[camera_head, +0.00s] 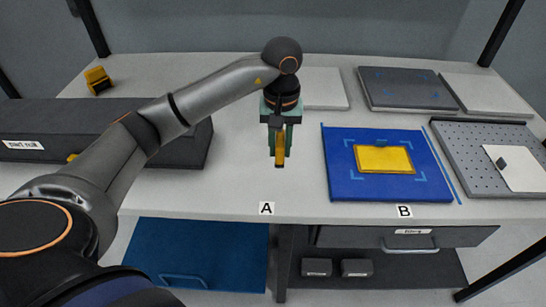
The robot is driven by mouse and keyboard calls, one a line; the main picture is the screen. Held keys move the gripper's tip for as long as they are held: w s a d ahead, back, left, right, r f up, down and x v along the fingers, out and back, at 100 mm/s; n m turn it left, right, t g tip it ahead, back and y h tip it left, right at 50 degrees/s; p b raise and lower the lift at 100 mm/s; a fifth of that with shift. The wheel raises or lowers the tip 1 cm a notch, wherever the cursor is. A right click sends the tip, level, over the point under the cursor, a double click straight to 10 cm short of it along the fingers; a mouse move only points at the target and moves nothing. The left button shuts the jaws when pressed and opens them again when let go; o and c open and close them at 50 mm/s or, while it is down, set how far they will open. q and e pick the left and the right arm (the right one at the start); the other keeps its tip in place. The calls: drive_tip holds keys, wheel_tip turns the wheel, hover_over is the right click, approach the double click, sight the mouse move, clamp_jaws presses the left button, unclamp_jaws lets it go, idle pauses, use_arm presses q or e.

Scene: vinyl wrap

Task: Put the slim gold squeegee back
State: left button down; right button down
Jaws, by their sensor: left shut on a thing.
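The slim gold squeegee (281,152) hangs upright below my left gripper (280,132), over the bare table near label A. It is narrow and gold with a dark lower end. My right gripper is not in view.
A long dark box (180,150) lies at the left, partly behind my arm. A yellow block (98,81) stands at the back left. A blue mat (345,185) with a yellow panel (384,159) lies right. Panels and a perforated tray (470,165) fill the far right.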

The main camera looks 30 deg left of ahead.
sight(273, 169)
use_arm(q)
drive_tip(key=a+f, duration=0.1)
drive_tip(key=w+a+f, duration=0.1)
drive_tip(key=f, duration=0.1)
drive_tip(key=shift+w+a+f, duration=0.2)
drive_tip(key=shift+a+f, duration=0.05)
drive_tip(key=shift+w+a+f+p, duration=0.1)
drive_tip(key=shift+f+p, duration=0.1)
drive_tip(key=shift+f, duration=0.7)
drive_tip(key=shift+a+f+p, duration=0.1)
drive_tip(key=shift+f+p, duration=0.05)
drive_tip(key=shift+f, duration=0.75)
drive_tip(key=shift+f, duration=0.2)
drive_tip(key=c, duration=0.7)
unclamp_jaws()
drive_tip(key=shift+r, duration=0.15)
wheel_tip(273, 169, up, 12)
drive_tip(key=shift+b, duration=0.3)
